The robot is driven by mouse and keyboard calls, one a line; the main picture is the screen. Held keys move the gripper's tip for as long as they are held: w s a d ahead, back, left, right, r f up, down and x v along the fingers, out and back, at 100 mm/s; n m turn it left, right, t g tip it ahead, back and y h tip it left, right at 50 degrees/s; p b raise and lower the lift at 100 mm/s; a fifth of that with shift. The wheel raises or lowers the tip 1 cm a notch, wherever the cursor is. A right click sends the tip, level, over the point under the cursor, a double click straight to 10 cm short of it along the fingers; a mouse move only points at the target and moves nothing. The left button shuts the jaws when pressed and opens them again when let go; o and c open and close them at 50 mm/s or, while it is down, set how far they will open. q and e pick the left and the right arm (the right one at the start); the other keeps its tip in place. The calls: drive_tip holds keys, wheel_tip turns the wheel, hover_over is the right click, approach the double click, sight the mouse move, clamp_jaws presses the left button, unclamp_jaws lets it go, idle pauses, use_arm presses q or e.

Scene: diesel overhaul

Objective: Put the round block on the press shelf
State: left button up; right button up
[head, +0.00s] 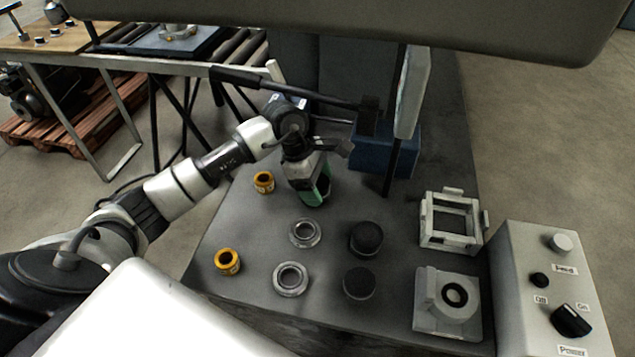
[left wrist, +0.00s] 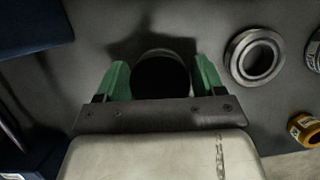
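A dark round block (left wrist: 160,77) lies between the two green fingers of my left gripper (left wrist: 163,80) in the left wrist view. The fingers stand on either side of it, very close; whether they press on it is not clear. In the head view my left gripper (head: 312,190) points down over the grey bench, and only a dark part of the block shows at the fingers. A blue box (head: 397,150) stands behind, beside dark posts. I cannot tell which surface is the press shelf. My right gripper is not in view.
Two black round pieces (head: 366,238) (head: 360,283), two metal rings (head: 305,233) (head: 291,279) and two orange-banded parts (head: 264,183) (head: 228,261) stand on the bench (head: 240,210). A square frame (head: 451,222), a grey fixture (head: 447,304) and a control box (head: 545,300) are at right.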

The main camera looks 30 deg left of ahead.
use_arm(q)
drive_tip(key=shift+o, duration=1.1)
drive_tip(key=shift+r, duration=0.2)
drive_tip(key=b+v, duration=0.1)
drive_tip(key=v, duration=1.1)
drive_tip(key=shift+d, duration=0.1)
